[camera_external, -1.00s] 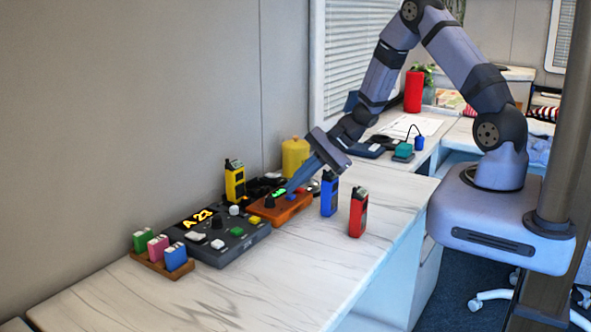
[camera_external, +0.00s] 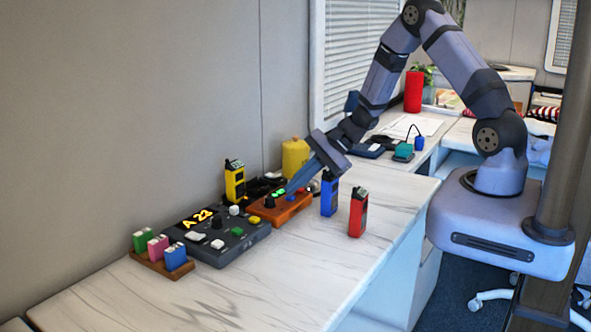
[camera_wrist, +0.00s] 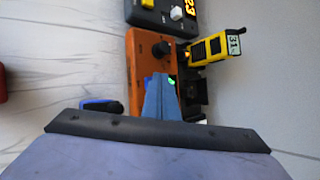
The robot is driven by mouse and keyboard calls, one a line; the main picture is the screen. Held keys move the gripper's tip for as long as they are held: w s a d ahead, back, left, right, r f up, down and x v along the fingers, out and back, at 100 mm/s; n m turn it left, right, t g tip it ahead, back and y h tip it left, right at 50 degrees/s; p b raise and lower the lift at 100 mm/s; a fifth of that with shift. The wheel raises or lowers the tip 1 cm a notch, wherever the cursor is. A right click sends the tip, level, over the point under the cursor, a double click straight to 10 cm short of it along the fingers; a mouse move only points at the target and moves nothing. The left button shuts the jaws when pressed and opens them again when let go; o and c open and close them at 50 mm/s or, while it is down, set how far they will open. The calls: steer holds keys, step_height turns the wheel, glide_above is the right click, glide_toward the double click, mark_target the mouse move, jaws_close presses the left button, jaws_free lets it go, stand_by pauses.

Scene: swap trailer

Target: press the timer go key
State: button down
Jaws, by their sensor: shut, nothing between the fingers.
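The orange box (camera_external: 285,213) with a black knob (camera_external: 269,202) and a small lit green display (camera_external: 279,192) stands on the counter; it looks like the timer. It also shows in the wrist view (camera_wrist: 138,48), with its knob (camera_wrist: 161,49) and part of the green display (camera_wrist: 172,82). My gripper (camera_external: 290,196) is shut and empty, pointing down at the right part of this box. In the wrist view the closed fingers (camera_wrist: 160,84) cover part of the box's near end. I cannot tell whether the tips touch it. The go key cannot be made out clearly.
A dark console (camera_external: 222,255) reading "A 23" adjoins on the left. A yellow radio (camera_external: 235,180) stands behind; blue (camera_external: 329,197) and red (camera_external: 358,213) radios stand to the right. A rack of coloured blocks (camera_external: 150,262) is far left. The front counter is clear.

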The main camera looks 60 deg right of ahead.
mark_target(295, 196)
steer(key=shift+s+f, duration=0.35)
steer(key=shift+f, duration=0.2)
stand_by(0.4)
steer(key=shift+r, duration=0.15)
steer(key=shift+w+r, duration=0.3)
steer(key=shift+r, duration=0.55)
steer(key=shift+r+p, duration=0.1)
steer(key=shift+p, duration=0.2)
steer(key=shift+r+p, duration=1.65)
steer(key=shift+r, duration=0.85)
